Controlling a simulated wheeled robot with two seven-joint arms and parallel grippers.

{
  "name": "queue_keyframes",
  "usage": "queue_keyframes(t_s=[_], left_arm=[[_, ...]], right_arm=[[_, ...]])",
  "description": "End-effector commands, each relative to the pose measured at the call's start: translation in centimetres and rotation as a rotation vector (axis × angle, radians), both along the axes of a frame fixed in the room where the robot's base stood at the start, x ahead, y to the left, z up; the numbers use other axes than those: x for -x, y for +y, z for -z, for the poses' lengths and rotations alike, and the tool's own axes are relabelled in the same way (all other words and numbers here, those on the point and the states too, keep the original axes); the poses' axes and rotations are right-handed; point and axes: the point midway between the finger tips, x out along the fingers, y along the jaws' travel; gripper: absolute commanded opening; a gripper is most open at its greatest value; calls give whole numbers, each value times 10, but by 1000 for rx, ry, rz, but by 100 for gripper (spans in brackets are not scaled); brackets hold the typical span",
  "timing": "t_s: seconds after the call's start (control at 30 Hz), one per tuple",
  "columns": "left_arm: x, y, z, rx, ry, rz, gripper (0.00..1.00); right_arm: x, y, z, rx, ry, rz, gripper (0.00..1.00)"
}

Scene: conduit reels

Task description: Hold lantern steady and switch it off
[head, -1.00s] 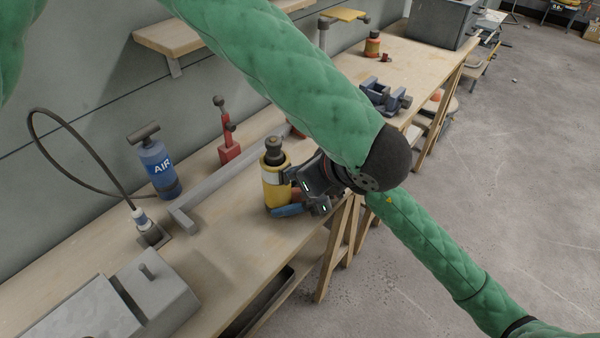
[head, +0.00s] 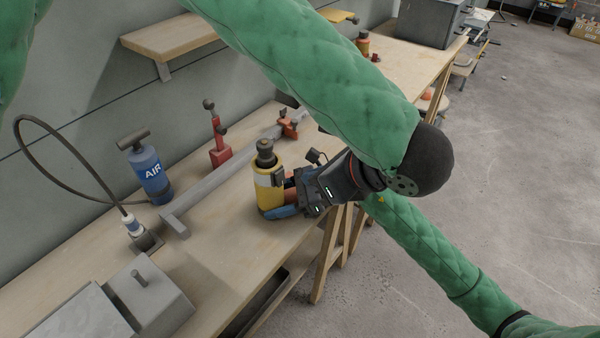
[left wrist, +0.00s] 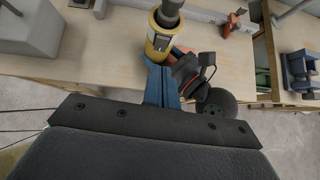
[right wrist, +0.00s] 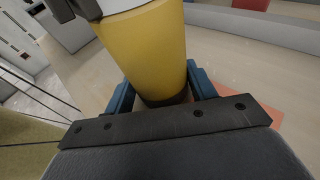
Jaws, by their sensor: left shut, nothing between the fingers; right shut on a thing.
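The lantern, a yellow cylinder (head: 266,196) with a dark top and a pale band, stands upright on the workbench. A small dark block sits on its band, on the side facing my left gripper. My right gripper (right wrist: 160,88) is shut around the lantern's lower body, one blue finger on each side; in the head view a blue finger (head: 281,212) shows at its base.
On the workbench (head: 215,245) stand a blue AIR bottle (head: 151,175), a red stand (head: 218,145), a long grey bar (head: 215,185) and a grey block (head: 150,295). The bench's front edge lies close to the lantern. Open floor is at right.

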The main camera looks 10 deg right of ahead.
Motion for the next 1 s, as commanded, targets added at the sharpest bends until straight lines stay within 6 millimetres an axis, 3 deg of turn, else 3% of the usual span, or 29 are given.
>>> queue_keyframes(t_s=[0.2,0.4,0.93,0.97,1.0], left_arm=[[18,-16,-33,0,-1,1,0],[30,-26,-52,-1,0,1,0],[33,-29,-58,-1,1,0,0],[33,-29,-58,-1,1,0,0],[33,-28,-58,-1,1,0,0]], right_arm=[[0,0,0,0,0,0,43],[0,0,0,0,0,0,43],[0,0,0,0,0,0,43],[0,0,0,0,0,0,58],[0,0,0,0,0,0,65]])
